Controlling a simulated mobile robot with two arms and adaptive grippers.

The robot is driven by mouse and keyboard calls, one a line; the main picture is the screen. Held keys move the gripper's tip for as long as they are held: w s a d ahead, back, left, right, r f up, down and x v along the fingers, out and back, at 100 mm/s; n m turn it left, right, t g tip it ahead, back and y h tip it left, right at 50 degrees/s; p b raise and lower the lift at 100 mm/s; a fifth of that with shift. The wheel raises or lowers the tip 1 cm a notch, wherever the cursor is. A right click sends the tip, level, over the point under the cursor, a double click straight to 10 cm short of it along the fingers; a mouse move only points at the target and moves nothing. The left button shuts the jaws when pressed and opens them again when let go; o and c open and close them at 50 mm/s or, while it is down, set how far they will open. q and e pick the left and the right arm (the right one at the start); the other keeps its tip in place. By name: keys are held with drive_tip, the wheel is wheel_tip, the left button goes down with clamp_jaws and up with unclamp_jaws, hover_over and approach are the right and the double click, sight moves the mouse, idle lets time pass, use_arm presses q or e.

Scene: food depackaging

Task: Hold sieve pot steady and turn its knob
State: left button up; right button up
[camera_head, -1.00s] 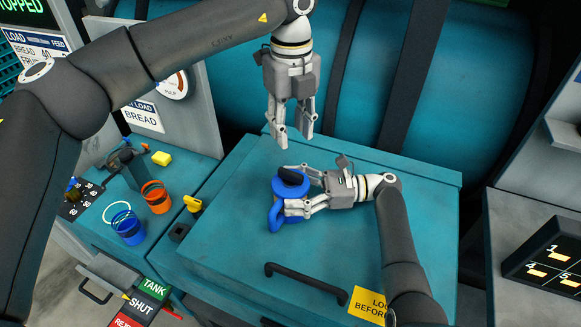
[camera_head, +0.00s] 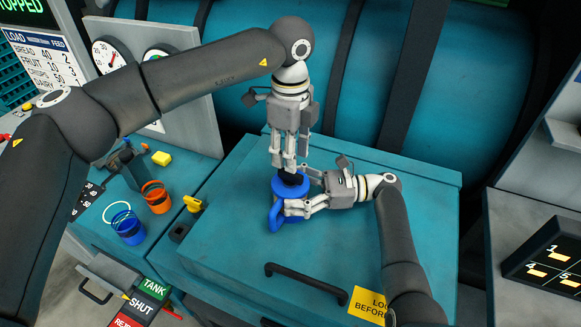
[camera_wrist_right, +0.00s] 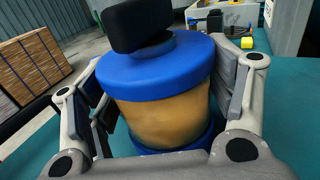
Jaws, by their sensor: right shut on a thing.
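The sieve pot stands upright on the teal worktop, its blue lid (camera_head: 285,188) and blue handle (camera_head: 275,216) in the head view. The right wrist view shows its blue lid (camera_wrist_right: 155,68), tan body (camera_wrist_right: 165,120) and black knob (camera_wrist_right: 140,25). My right gripper (camera_head: 296,190) is shut on the pot from the right, one finger on each side of its body. My left gripper (camera_head: 289,163) points down just above the black knob (camera_head: 291,177), its fingers apart. In the right wrist view no left finger shows on the visible part of the knob.
A black bar handle (camera_head: 305,284) and a yellow label (camera_head: 368,303) lie on the worktop's front part. Blue (camera_head: 128,228) and orange (camera_head: 156,198) cups and a yellow item (camera_head: 194,204) stand to the left. A numbered panel (camera_head: 550,262) is at the right.

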sight(290, 176)
use_arm(q)
wheel_tip(290, 176, down, 5)
drive_tip(key=shift+f, duration=0.1)
idle(0.3)
clamp_jaws()
